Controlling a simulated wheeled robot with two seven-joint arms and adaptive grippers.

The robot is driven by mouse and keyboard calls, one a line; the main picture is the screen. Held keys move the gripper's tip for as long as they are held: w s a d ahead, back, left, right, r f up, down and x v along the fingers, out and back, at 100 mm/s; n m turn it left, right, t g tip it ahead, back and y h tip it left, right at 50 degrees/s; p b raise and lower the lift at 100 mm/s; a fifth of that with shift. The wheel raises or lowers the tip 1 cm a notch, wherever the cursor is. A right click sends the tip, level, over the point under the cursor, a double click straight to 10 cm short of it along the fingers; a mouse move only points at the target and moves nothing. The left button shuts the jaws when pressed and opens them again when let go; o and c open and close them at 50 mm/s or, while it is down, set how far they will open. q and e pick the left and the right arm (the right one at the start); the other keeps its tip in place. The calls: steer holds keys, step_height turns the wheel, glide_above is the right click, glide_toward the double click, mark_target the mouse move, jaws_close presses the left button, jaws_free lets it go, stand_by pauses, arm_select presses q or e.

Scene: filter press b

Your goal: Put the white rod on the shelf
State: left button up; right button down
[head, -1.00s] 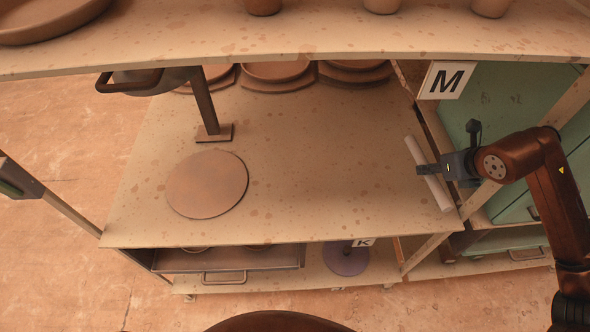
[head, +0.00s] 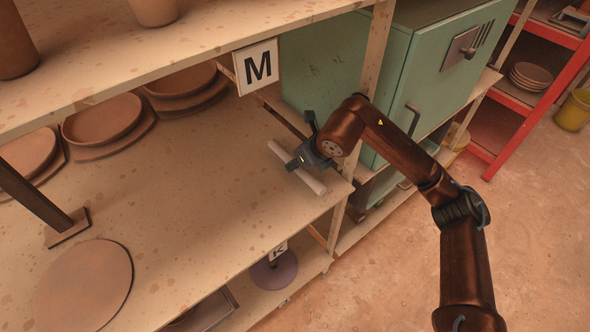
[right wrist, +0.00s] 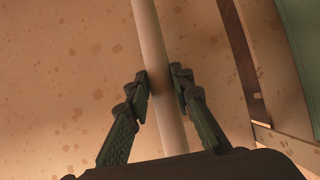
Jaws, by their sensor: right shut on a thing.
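The white rod (head: 313,184) is at the right end of the wooden shelf board (head: 200,190), below the board that carries the M sign. My right gripper (head: 297,162) is shut on the rod near its middle. In the right wrist view the rod (right wrist: 152,40) passes between the two fingers of the gripper (right wrist: 163,88), which touch or nearly touch it on both sides. The shelf surface lies behind the rod there. I cannot tell whether the rod rests on the board or is just above it. My left gripper is not in view.
Stacked clay plates (head: 103,120) stand at the back of the shelf. A round clay disc (head: 84,287) lies at the front left. The M sign (head: 256,67) hangs from the upper board. A green cabinet (head: 350,70) and a red rack (head: 510,95) stand to the right.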

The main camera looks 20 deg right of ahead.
mark_target(297, 170)
step_height(297, 170, down, 3)
steer(key=shift+f+b, duration=0.1)
steer(key=shift+b, duration=0.2)
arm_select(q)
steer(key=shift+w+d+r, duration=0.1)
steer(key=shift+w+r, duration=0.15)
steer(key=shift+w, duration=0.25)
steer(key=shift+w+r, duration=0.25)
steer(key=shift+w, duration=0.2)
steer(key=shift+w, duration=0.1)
arm_select(e)
steer(key=c, duration=1.7)
jaws_free()
steer(key=shift+r, duration=0.2)
steer(key=p+v, duration=0.3)
steer(key=v, duration=0.8)
steer(key=shift+p, duration=0.3)
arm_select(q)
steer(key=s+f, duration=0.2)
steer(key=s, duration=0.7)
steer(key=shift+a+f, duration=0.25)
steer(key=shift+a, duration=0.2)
arm_select(e)
steer(key=shift+s+d+r, duration=0.1)
steer(key=shift+s+r, duration=0.15)
steer(key=shift+r, duration=0.15)
